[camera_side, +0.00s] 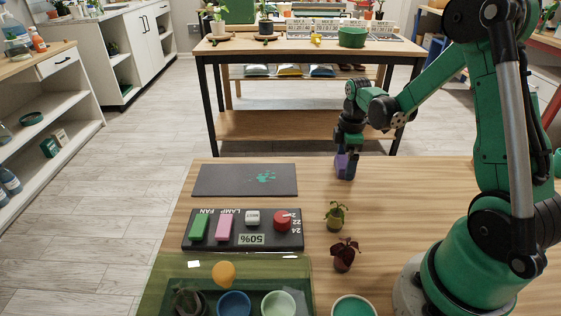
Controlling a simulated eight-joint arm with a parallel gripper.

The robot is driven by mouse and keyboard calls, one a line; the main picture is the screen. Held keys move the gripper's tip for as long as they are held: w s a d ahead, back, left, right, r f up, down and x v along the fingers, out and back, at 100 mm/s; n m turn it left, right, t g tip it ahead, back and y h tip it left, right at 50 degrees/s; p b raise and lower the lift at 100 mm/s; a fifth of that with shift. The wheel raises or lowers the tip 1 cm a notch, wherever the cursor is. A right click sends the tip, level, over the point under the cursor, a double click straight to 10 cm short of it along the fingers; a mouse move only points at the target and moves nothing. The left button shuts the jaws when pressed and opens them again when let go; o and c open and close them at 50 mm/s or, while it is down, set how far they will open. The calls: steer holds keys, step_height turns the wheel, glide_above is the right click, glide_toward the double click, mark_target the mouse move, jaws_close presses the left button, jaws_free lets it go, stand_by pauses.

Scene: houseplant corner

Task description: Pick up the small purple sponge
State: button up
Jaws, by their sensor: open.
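The small purple sponge (342,162) shows at the far edge of the wooden table, right at the fingers of my gripper (347,168). My gripper points down there and is open, with its fingers around or directly beside the sponge; I cannot tell which. The fingers hide part of the sponge, and I cannot see whether it touches the table.
A dark mat (215,181) with a green splash lies left of my gripper. Nearer are a control panel (243,241), two small plants (336,216) (343,257) and a green tray (262,287) with bowls. The table (415,190) right of my gripper is clear.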

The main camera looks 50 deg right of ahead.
mark_target(346, 161)
steer(key=shift+f, duration=0.5)
steer(key=c, duration=1.1)
step_height(346, 161, up, 20)
